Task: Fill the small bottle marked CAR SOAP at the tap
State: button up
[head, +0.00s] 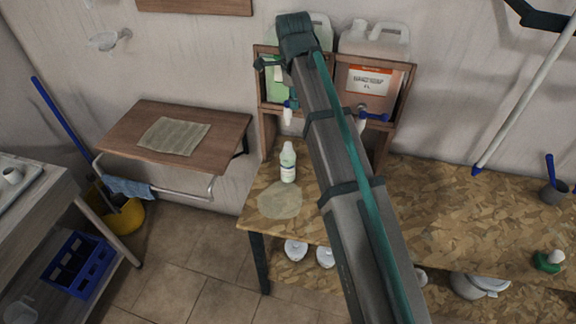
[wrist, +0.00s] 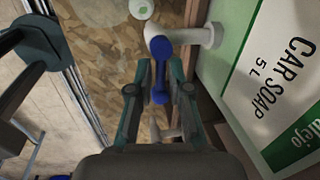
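A small white bottle (head: 288,168) with a label stands upright on the chipboard bench, below the left white tap (head: 288,116); its label is too small to read. A round pale top, likely this bottle's (wrist: 141,8), shows at the top of the wrist view. The CAR SOAP 5 L drum (wrist: 250,75) fills the right of that view, and the tap (wrist: 190,36) with its blue lever (wrist: 160,70) is beside it. My gripper (wrist: 159,72) is open, its fingers on either side of the blue lever; contact is unclear. In the head view my arm hides part of the drum.
A HAND SOAP drum (head: 372,75) stands on the wooden rack (head: 408,95) right of my arm, with its own tap (head: 362,121). A wooden shelf (head: 120,135) with a cloth (head: 174,136) is left. The bench right of my arm (head: 450,215) is mostly clear.

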jog(key=shift+o, duration=1.3)
jog(key=shift+w+r, duration=0.1)
jog(key=shift+w, duration=0.2)
jog(key=o, duration=0.4)
jog(key=shift+r+p, duration=0.15)
jog(key=shift+p, duration=0.2)
jog(key=shift+s+r+p, duration=0.2)
jog(key=shift+r+p, duration=0.5)
jog(key=shift+r, duration=0.35)
jog(key=shift+s+r+p, duration=0.15)
jog(key=shift+r+p, duration=0.55)
jog(key=shift+r, duration=0.35)
